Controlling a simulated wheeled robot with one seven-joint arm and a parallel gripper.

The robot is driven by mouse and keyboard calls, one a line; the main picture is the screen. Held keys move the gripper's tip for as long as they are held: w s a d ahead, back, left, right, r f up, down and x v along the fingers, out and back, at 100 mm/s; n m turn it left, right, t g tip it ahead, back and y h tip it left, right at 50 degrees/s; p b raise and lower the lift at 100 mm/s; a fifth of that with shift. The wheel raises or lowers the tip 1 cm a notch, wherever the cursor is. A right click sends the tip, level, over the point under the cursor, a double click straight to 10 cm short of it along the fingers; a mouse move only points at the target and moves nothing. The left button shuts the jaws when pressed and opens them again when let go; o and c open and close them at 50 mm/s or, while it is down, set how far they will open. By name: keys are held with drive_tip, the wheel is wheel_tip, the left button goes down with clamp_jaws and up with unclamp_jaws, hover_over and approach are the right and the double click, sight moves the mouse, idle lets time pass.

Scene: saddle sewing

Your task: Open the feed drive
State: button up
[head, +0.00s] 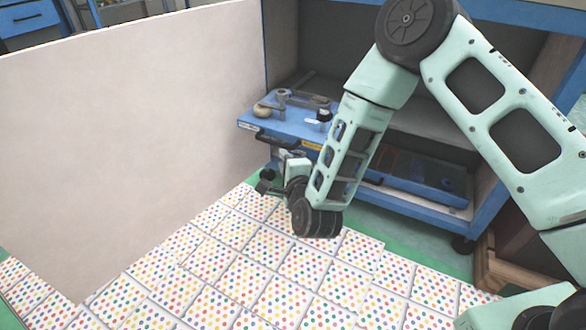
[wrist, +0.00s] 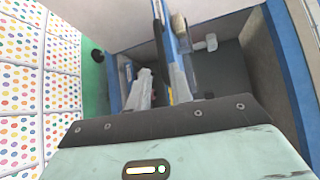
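No part is readably marked as the feed drive. A blue drawer-like tray (head: 256,126) juts from the left of the blue cabinet, with tools on top. A dark handle bar (head: 277,141) runs along its front. My gripper (head: 287,157) is just below and in front of this handle, partly hidden by my arm. In the wrist view my gripper (wrist: 161,80) has its two pale fingers apart. The dark bar (wrist: 159,38) and the blue tray edge (wrist: 171,42) lie just beyond and between the fingertips. I cannot tell whether they touch.
A tall pale panel (head: 130,120) stands close on the left. A lower blue shelf (head: 415,192) holds dark items at the cabinet's right. Dotted tiles (head: 250,275) cover the open floor in front. A dark caster (head: 462,244) stands at the cabinet's right corner.

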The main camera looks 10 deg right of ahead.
drive_tip(key=f+p+v, duration=0.1)
drive_tip(key=v, duration=0.5)
drive_tip(key=shift+s+r, duration=0.35)
drive_tip(key=shift+r, duration=0.2)
